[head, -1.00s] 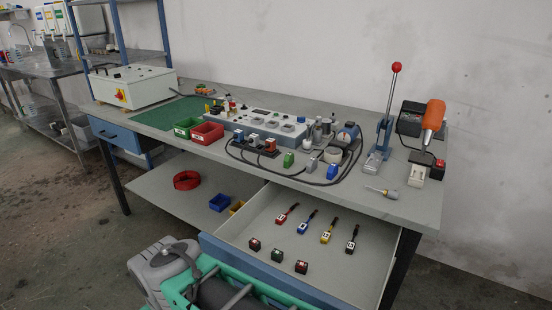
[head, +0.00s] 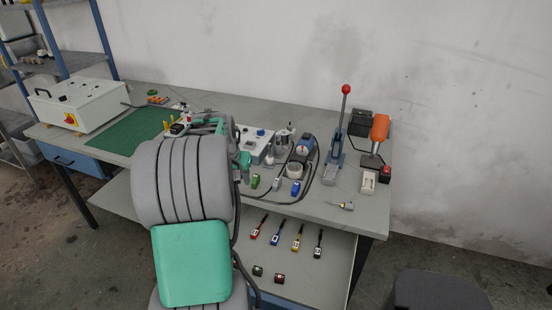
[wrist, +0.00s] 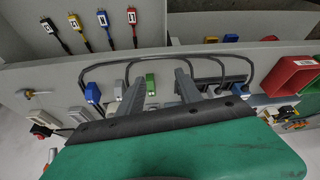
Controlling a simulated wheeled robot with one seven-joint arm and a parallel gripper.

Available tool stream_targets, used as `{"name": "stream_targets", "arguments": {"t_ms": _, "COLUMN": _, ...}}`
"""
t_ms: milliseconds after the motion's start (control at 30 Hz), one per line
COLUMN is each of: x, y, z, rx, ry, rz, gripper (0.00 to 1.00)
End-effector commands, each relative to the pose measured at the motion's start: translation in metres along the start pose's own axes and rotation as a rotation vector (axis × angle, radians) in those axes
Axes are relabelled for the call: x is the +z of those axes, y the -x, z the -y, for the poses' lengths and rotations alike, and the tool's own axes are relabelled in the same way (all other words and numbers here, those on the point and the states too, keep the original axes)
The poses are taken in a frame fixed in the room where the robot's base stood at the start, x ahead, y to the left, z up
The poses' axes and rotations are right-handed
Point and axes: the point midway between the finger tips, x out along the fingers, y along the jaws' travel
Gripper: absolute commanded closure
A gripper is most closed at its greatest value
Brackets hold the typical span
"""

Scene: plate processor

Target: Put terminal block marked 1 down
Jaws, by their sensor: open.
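My gripper (wrist: 160,76) is open in the wrist view, its two grey fingers apart over the bench. A small green block (wrist: 150,84) shows in the gap between the fingertips; I cannot tell its distance from them, and no held object is visible. A grey block (wrist: 119,89) and a blue block (wrist: 92,92) stand left of it. In the head view the green block (head: 255,181), grey block (head: 276,185) and blue block (head: 295,188) stand near the bench's front edge. My arm hides the fingers there. No mark 1 is readable on any block.
Black cables (wrist: 160,61) loop across the bench. A red bin (wrist: 291,76) is right in the wrist view. A lever press (head: 336,150) and screwdriver (head: 343,205) are on the right of the bench.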

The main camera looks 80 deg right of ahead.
Motion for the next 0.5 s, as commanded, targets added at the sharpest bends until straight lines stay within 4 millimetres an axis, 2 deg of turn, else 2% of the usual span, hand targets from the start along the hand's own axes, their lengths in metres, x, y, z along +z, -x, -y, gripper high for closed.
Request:
{"name": "stream_targets", "arguments": {"t_ms": 33, "x": -0.027, "y": 0.005, "z": -0.039, "rx": 0.034, "ry": -0.084, "rz": -0.003, "gripper": 0.58}}
{"name": "stream_targets", "arguments": {"t_ms": 100, "x": -0.045, "y": -0.001, "z": -0.075, "rx": 0.062, "ry": -0.163, "rz": -0.014, "gripper": 0.58}}
{"name": "stream_targets", "arguments": {"t_ms": 167, "x": -0.053, "y": -0.006, "z": -0.093, "rx": 0.076, "ry": -0.201, "rz": -0.020, "gripper": 0.58}}
{"name": "stream_targets", "arguments": {"t_ms": 233, "x": -0.056, "y": -0.015, "z": -0.102, "rx": 0.083, "ry": -0.218, "rz": -0.022, "gripper": 0.58}}
{"name": "stream_targets", "arguments": {"t_ms": 500, "x": -0.053, "y": -0.054, "z": -0.109, "rx": 0.085, "ry": -0.220, "rz": -0.020, "gripper": 0.58}}
